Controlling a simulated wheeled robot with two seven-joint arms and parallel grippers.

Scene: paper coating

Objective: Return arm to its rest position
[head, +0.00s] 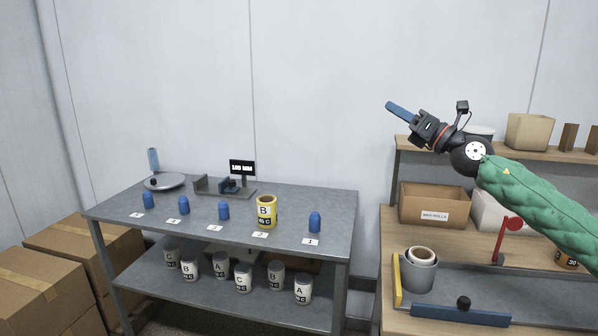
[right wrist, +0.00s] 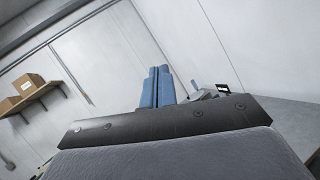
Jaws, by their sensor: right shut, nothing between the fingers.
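My right gripper (head: 390,104) is raised high in front of the wall at the right of the head view, on my green-sleeved arm. Its blue fingers point up and to the left. In the right wrist view the two blue fingers (right wrist: 157,86) lie side by side, shut with nothing between them. The gripper touches nothing and is well above the grey table. My left gripper is not in view.
The grey table (head: 289,240) holds a yellow can (head: 266,212), several blue pieces, a metal dish (head: 166,182) and a display (head: 241,168). Cans stand on its lower shelf. A wooden bench (head: 388,215) with shelf, box (head: 435,204) and roll (head: 420,268) lies below my right arm.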

